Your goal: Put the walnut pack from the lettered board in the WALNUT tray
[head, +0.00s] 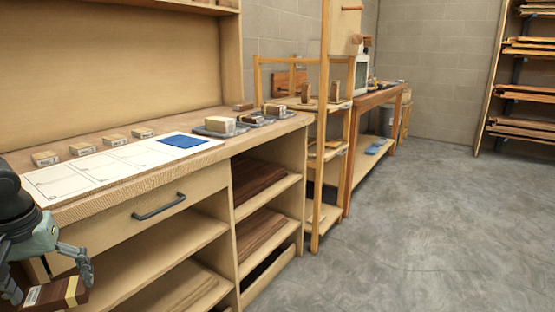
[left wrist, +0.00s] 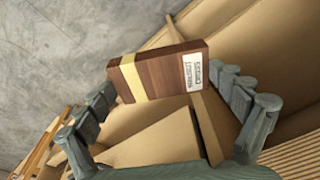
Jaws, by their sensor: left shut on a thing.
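My left gripper (head: 48,281) is at the lower left of the head view, in front of the bench and below its top. It is shut on the walnut pack (head: 58,293), a dark brown block with a pale yellow stripe. In the left wrist view the pack (left wrist: 172,76) sits between the fingers, its white label upside down and seeming to read walnut. The white board (head: 105,171) lies on the bench, with a blue panel at its right end. Beyond it, small grey trays (head: 208,133) hold light and dark blocks. I cannot read which is WALNUT. My right gripper is out of view.
Several small labelled wooden blocks (head: 82,149) stand behind the board. The bench has a drawer with a dark handle (head: 159,206) and open shelves of dark boards (head: 258,180) below. A wooden rack (head: 330,150) stands past the bench. The floor (head: 420,220) at right is clear.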

